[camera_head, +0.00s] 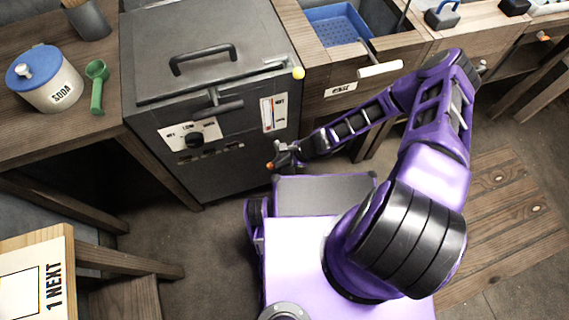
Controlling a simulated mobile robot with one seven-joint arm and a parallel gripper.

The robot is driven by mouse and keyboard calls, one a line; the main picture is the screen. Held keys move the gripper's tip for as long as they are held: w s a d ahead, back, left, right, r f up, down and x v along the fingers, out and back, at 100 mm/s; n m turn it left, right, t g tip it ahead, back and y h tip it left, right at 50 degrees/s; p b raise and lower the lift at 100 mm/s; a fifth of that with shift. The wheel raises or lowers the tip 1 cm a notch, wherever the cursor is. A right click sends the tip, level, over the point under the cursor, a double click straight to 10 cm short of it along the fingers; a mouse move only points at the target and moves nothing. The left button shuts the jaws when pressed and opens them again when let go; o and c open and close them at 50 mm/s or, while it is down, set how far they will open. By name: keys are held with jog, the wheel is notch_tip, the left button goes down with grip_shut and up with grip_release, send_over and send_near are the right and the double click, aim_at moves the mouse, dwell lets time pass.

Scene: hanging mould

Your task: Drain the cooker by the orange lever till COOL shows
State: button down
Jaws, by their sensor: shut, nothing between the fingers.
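The cooker (250,165) is a dark grey box with a lid (205,70) that lies closed and has a black handle. A white gauge panel (267,115) with a red column and small labels is on its front; the labels are too small to read. My gripper (273,160) is shut and empty, low by the right part of the cooker front. A small orange tip (269,166) shows right at my fingers. I take it for the end of the orange lever, whose remainder is hidden. I cannot tell whether my fingers touch it.
The cooker front also has a black knob (194,140) and a front bar handle (221,108). A blue tray (338,27) lies right.

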aim_at(273, 165)
jog(key=shift+s+a+r, duration=0.2)
jog(key=shift+a+r, duration=0.15)
jog(key=shift+a, duration=0.45)
jog(key=shift+s+a+r, duration=0.2)
jog(key=shift+a+r, duration=0.1)
jog(key=shift+a, duration=0.45)
dwell(0.7)
